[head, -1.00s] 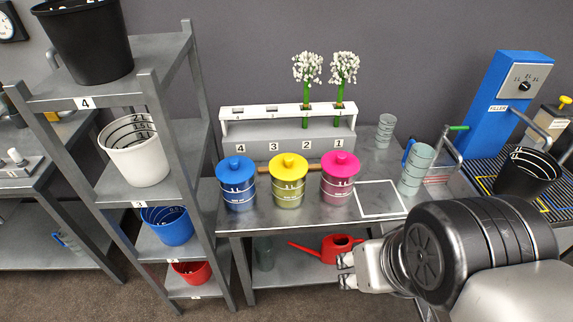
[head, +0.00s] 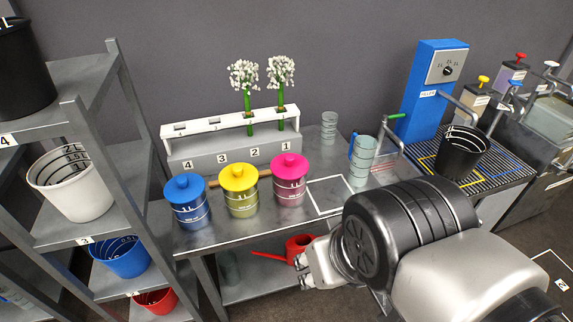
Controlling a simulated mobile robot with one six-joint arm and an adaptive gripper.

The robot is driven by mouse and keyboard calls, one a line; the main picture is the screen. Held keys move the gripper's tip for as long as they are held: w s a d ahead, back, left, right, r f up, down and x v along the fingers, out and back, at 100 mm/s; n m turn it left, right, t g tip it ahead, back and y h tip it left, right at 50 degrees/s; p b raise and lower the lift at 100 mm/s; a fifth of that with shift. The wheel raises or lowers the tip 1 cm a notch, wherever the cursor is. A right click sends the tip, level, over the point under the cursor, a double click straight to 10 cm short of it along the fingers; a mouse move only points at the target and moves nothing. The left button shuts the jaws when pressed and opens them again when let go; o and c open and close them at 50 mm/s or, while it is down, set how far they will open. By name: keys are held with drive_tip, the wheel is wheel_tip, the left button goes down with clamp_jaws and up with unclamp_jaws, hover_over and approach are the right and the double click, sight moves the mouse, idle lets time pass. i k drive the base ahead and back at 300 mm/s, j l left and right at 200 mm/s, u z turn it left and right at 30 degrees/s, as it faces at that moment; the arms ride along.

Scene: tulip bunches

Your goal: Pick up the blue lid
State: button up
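The blue lid (head: 184,186) has a round knob and sits on the leftmost canister (head: 190,212) on the metal table. A yellow lid (head: 238,177) and a pink lid (head: 289,166) sit on the two canisters to its right. My gripper (head: 303,272) is low in front of the table, to the right of and below the blue lid in the picture, well apart from it. It points left and appears empty. Its fingers are small and partly hidden by the wrist, so its opening is unclear.
A metal shelf (head: 122,110) with buckets stands close at the left. A numbered rack (head: 225,148) with white flowers is behind the canisters. A clear jug (head: 362,160) and a blue filler (head: 428,85) are at the right. A white-outlined square (head: 329,194) is empty.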

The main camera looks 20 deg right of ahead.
sight(185, 188)
drive_tip(key=i+j+u, duration=0.15)
drive_tip(key=i+u, duration=1)
